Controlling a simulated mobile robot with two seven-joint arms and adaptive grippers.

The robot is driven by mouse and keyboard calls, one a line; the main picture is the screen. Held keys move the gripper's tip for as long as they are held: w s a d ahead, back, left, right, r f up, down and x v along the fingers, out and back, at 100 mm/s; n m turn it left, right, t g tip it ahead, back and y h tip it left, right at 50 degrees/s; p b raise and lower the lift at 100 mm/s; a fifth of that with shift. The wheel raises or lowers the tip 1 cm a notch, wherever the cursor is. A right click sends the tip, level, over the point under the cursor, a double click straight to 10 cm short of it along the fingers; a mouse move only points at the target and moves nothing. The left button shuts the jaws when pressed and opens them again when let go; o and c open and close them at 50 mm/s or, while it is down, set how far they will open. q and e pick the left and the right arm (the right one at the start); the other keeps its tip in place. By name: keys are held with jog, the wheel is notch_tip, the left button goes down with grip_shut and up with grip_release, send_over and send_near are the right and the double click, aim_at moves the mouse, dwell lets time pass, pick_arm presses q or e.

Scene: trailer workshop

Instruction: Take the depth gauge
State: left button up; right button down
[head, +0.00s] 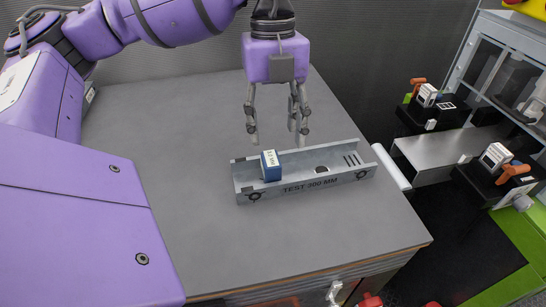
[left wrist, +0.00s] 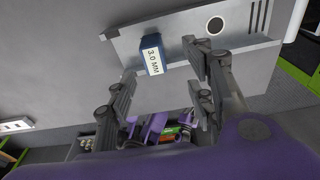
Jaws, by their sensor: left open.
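A small blue block with a white label (head: 270,166), which looks to be the depth gauge, sits in the left part of a grey metal channel (head: 318,187) marked "TEST 200 MM". In the left wrist view the label on the blue block (left wrist: 152,56) reads "3.0 MM". My left gripper (head: 276,136) is open and empty, pointing down just above and behind the channel. In the left wrist view the gripper (left wrist: 157,70) has its fingers apart, with the block beyond the gap between them. My right gripper is not in view.
The grey workbench (head: 190,200) is clear around the channel. A white roll or tube (head: 391,167) lies along its right edge. Farther right, a metal shelf (head: 440,158) and small boxed devices with orange handles (head: 495,158) stand beyond the bench. A ribbed wall is behind.

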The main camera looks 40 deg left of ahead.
aim_at(271, 158)
pick_arm(q)
jog(key=f, duration=0.3)
jog(key=s+f, duration=0.1)
jog(key=f, duration=0.2)
jog(key=shift+s+f+p, duration=0.15)
jog(key=shift+f+p, duration=0.15)
jog(key=shift+f, duration=0.3)
jog(key=shift+c, duration=0.3)
grip_shut()
jog(key=shift+r, duration=0.1)
